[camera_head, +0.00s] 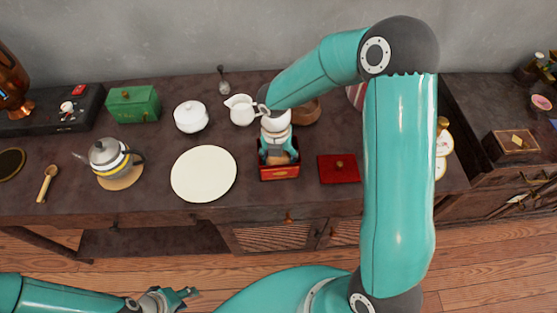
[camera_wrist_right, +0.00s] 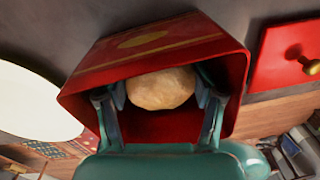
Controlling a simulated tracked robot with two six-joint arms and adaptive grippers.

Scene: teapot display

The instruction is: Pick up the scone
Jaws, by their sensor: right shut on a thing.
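The scone (camera_wrist_right: 160,89) is a round, pale tan piece inside an open red box (camera_wrist_right: 78,92). In the right wrist view my right gripper (camera_wrist_right: 161,92) reaches into the box, with one finger on each side of the scone, shut on it. In the head view the red box (camera_head: 280,174) stands near the front of the table, and my right gripper (camera_head: 279,158) points down into it, hiding most of the scone. My left gripper (camera_head: 184,296) is low at the front, away from the table, with its fingers apart and empty.
A white plate (camera_head: 204,174) lies left of the box. A red lid with a knob (camera_head: 339,168) lies to its right. A grey kettle (camera_head: 108,157) is further left.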

